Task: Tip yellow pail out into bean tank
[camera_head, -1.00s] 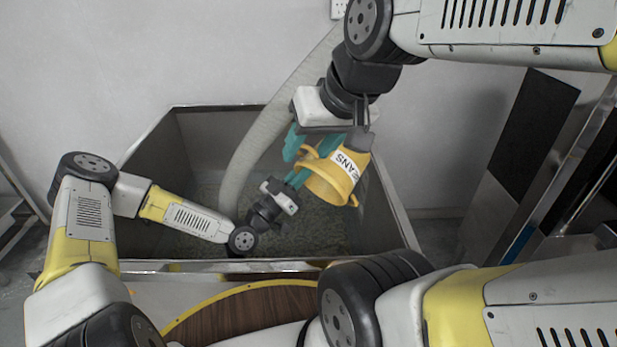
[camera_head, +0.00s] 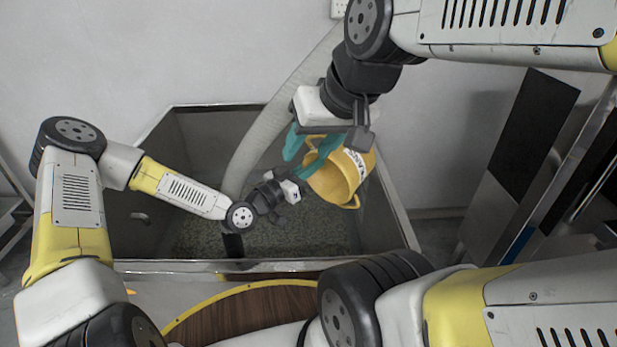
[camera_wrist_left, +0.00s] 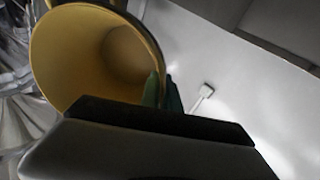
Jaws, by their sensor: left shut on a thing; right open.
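The yellow pail (camera_head: 338,182), with a partly hidden BEANS label, is tilted over the bean tank (camera_head: 140,225), its mouth angled down. My left gripper (camera_head: 316,160) is shut on the pail at its handle side. In the left wrist view the pail (camera_wrist_left: 95,55) shows its open mouth and a bare yellow inside, with green fingertips (camera_wrist_left: 162,92) beside its rim. My right gripper (camera_head: 322,143) is open, close above the pail; whether it touches the pail is unclear. A layer of greenish beans (camera_head: 270,236) covers the tank floor.
A pale hose (camera_head: 255,145) runs down into the tank from the back wall. A round wooden surface with a yellow rim (camera_head: 245,312) lies in front. Dark panels and a metal frame (camera_head: 520,150) stand at the right.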

